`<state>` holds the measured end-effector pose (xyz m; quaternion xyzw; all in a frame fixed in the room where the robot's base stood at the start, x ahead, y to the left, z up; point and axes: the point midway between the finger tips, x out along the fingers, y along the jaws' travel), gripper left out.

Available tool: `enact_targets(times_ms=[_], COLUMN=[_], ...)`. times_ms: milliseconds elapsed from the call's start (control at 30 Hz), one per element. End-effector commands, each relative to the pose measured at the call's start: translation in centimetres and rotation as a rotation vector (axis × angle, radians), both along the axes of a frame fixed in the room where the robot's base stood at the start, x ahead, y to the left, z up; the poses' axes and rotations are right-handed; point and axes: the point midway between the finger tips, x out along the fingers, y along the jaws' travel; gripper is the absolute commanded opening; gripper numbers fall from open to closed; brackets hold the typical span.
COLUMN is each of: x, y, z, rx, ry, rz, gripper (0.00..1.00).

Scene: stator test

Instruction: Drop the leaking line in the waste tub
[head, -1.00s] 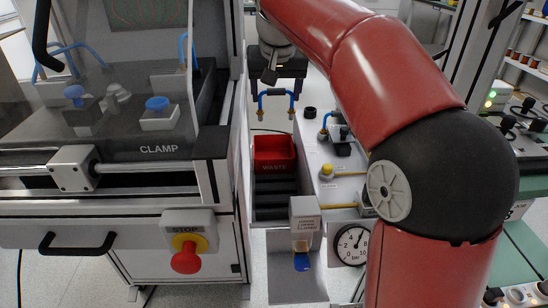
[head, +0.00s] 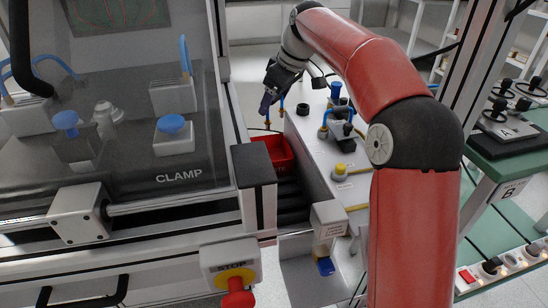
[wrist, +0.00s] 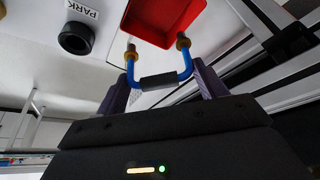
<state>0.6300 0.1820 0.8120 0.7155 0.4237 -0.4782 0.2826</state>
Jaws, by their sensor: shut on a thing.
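My gripper (wrist: 160,86) is shut on a blue U-shaped line (wrist: 187,62) with brass ends, gripping its dark middle sleeve in the wrist view. In the head view my gripper (head: 270,98) holds the line (head: 267,112) with its ends hanging down, in the air at the back of the aisle. The red waste tub (head: 275,152) stands lower, behind the dark corner post of the clamp machine, which hides part of it. In the wrist view the tub (wrist: 163,22) shows just beyond the line's ends. The part of the tub's inside that shows looks empty.
A black PARK ring (head: 303,109) sits on the white bench right of my gripper; it also shows in the wrist view (wrist: 76,38). Another blue line (head: 326,121) is on that bench. The clamp machine (head: 178,176) with its STOP button (head: 238,298) fills the left.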

Motion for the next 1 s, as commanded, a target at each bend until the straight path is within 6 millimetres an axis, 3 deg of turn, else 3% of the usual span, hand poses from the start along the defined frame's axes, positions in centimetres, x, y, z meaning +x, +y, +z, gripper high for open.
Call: enact_targets(times_ms=[500, 833, 867, 1000], x=[0.0, 0.0, 0.0, 0.0], y=[0.0, 0.0, 0.0, 0.0], z=[-5.6, -5.7, -5.7, -5.7], rx=[-0.001, -0.001, -0.001, -0.001], ry=[-0.002, -0.002, -0.001, 0.0], rz=[-0.003, -0.003, -0.004, -0.004], gripper=[0.49, 0.49, 0.72, 0.9])
